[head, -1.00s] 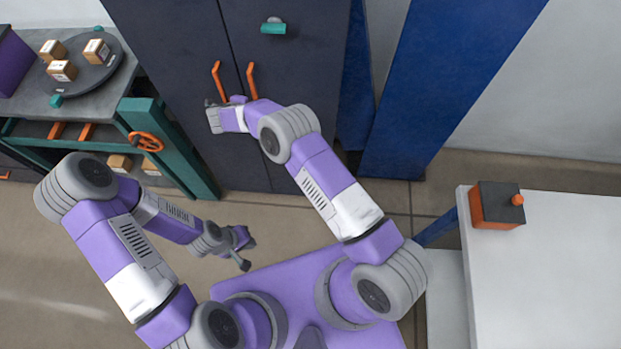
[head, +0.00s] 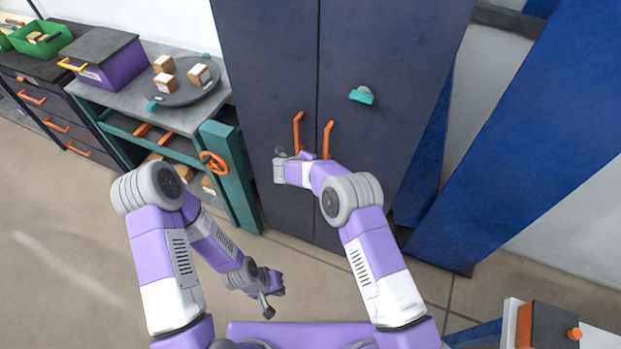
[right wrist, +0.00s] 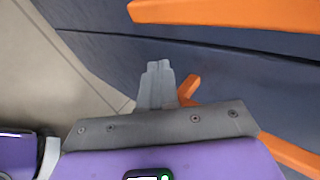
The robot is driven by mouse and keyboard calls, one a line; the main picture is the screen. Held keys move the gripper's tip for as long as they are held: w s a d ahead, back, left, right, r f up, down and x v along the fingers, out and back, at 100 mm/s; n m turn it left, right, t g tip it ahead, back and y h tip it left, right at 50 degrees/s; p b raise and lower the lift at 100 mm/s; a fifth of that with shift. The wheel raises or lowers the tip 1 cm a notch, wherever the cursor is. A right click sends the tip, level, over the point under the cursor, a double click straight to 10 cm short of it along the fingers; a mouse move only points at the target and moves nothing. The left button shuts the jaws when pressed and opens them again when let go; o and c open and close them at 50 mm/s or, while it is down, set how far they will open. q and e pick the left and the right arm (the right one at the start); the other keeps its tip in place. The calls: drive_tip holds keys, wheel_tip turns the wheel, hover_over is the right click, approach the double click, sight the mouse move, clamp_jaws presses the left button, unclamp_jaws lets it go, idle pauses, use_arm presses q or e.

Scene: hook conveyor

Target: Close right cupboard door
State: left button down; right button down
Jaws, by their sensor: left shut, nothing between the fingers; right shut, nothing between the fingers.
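The dark cupboard has two tall doors that look flush, with a thin seam between them. The right cupboard door (head: 375,60) bears an orange handle (head: 328,140) and a teal fitting (head: 362,95). The left door (head: 265,60) has its own orange handle (head: 298,130). My right gripper (head: 279,158) is shut and empty, in front of the left door by the lower end of its handle; contact cannot be told. In the right wrist view its closed fingers (right wrist: 157,84) show against the dark doors, with orange handles around. My left gripper (head: 270,300) is shut and empty, low over the floor.
A grey workbench (head: 195,118) with a turntable (head: 186,92) of small boxes and an orange wheel (head: 214,162) stands left of the cupboard. Blue panels (head: 500,130) stand on the right. A white table with an orange-and-dark box (head: 552,328) is at lower right. Open floor lies left.

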use_arm(q)
drive_tip(key=shift+s+r, duration=0.2)
drive_tip(key=shift+s, duration=0.15)
use_arm(e)
drive_tip(key=s+f+v, duration=0.1)
drive_tip(key=v, duration=1)
drive_tip(key=shift+s+d, duration=0.3)
drive_tip(key=shift+s, duration=0.05)
drive_tip(key=shift+d, duration=0.1)
